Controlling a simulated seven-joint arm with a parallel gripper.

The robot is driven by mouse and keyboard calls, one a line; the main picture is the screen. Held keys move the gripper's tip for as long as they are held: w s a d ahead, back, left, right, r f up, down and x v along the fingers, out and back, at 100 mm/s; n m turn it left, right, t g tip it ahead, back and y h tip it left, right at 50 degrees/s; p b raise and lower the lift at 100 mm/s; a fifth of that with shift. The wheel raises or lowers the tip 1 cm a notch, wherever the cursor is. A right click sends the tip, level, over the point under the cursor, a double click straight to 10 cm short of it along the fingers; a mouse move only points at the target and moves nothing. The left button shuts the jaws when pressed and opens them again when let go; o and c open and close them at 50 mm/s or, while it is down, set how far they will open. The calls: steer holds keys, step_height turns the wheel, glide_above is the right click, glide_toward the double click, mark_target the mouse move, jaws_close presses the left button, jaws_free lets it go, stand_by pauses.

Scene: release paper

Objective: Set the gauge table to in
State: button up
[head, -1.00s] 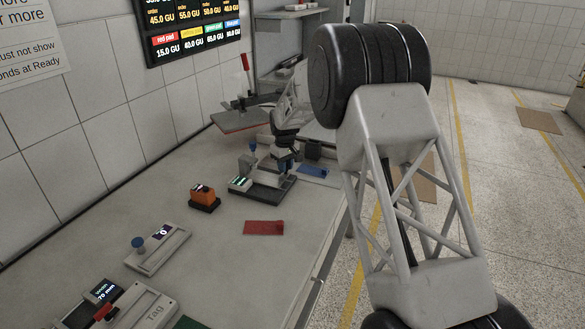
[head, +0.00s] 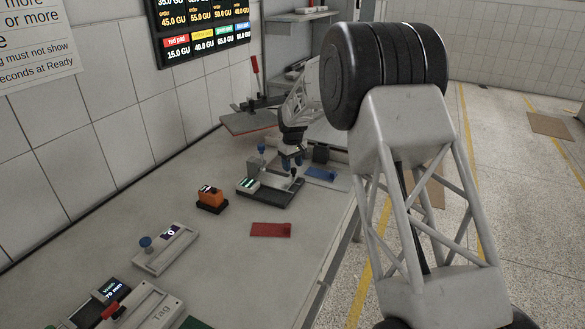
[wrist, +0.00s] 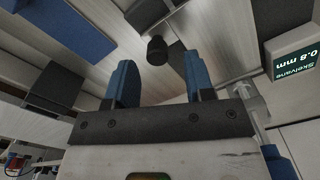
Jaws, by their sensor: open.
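The gauge device (head: 276,194) is a dark base with a grey block, a blue knob (head: 262,149) on top and a small lit display (head: 249,184). It stands on the bench, and I take it for the gauge table. In the wrist view its display (wrist: 297,58) reads "Skelvane 0.8 mm". My gripper (head: 291,162) is over the right part of this device. In the wrist view its blue fingers (wrist: 160,82) are apart with nothing between them. A black round knob (wrist: 157,50) lies beyond the fingertips, in line with the gap. I cannot tell whether the table is in or out.
A blue pad (head: 322,174) and a black block (head: 320,153) are just right of the device. An orange box (head: 211,199), a red pad (head: 270,230) and a grey unit with a blue knob (head: 165,249) are nearer. A lever press (head: 250,118) stands behind.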

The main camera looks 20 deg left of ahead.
steer(key=shift+r, duration=2.85)
steer(key=shift+d+r, duration=0.3)
steer(key=shift+d, duration=0.05)
steer(key=s+d+r+m, duration=0.25)
steer(key=d+r, duration=0.35)
steer(key=d, duration=0.4)
steer(key=s+d+r+m, duration=0.1)
steer(key=s+d+r, duration=0.2)
steer(key=d+r, duration=0.5)
steer(key=s+d+r+m+t, duration=0.1)
steer(key=s+d+r, duration=0.2)
steer(key=s+d, duration=0.5)
steer(key=s+d+r+m, duration=0.2)
steer(key=s+d, duration=0.2)
steer(key=d, duration=0.8)
steer(key=s+d+m+t, duration=0.1)
steer(key=s+d+m, duration=0.2)
steer(key=s+d, duration=1.35)
steer(key=s+d+f+m, duration=0.1)
steer(key=s+d+f, duration=0.1)
steer(key=s, duration=0.7)
steer(key=s+d+f+m, duration=0.2)
steer(key=s+d+f, duration=0.1)
steer(key=s, duration=0.6)
steer(key=shift+s+d+t, duration=0.15)
steer(key=shift+d+t, duration=0.15)
steer(key=shift+d, duration=0.05)
